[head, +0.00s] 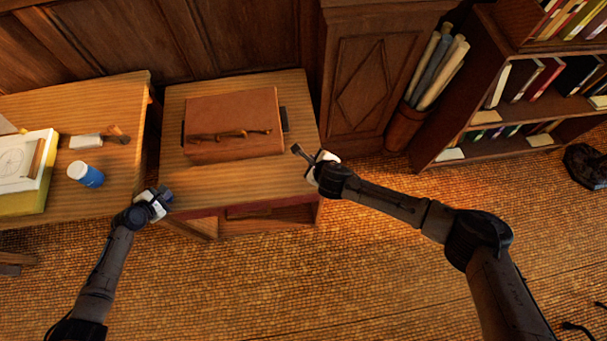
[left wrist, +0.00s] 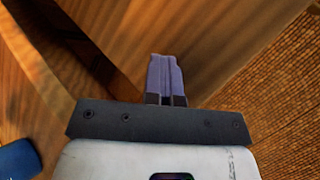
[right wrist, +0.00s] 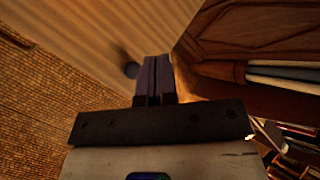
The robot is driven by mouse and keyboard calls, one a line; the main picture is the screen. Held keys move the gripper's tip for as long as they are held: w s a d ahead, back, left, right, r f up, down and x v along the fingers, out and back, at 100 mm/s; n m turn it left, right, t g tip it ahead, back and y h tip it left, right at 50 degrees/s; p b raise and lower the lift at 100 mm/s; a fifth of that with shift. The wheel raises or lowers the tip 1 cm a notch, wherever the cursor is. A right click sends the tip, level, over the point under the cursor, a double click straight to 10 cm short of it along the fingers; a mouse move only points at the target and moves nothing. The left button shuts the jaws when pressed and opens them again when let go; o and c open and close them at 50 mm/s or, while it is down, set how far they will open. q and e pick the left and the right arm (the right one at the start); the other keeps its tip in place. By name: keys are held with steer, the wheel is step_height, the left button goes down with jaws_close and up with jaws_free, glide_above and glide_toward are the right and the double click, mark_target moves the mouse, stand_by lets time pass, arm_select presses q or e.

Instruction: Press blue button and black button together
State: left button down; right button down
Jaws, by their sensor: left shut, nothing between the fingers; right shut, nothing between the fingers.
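A reddish-brown box (head: 232,110) sits on the middle wooden table. A dark piece (head: 182,133) sticks out at its left side and a dark bluish piece (head: 285,119) at its right side. They may be the buttons, but I cannot tell their colours for sure. My left gripper (head: 168,192) is shut and empty by the table's front left corner, apart from the box. My right gripper (head: 296,149) is shut and empty, just in front of the right piece. In the right wrist view a dark rounded shape (right wrist: 131,71) shows beside the fingertips.
The left table (head: 115,175) holds a blue and white jar (head: 86,174), books with a drawing (head: 28,172) and small tools. A cabinet (head: 365,80), a bin of rolled papers (head: 405,128) and a bookshelf (head: 475,125) stand right.

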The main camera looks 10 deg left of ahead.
steer(key=shift+f, duration=4.3)
steer(key=shift+f, duration=0.15)
steer(key=shift+f, duration=0.3)
steer(key=shift+d+f, duration=0.1)
steer(key=shift+f, duration=0.5)
stand_by(0.4)
steer(key=shift+r, duration=1)
steer(key=shift+r, duration=2.55)
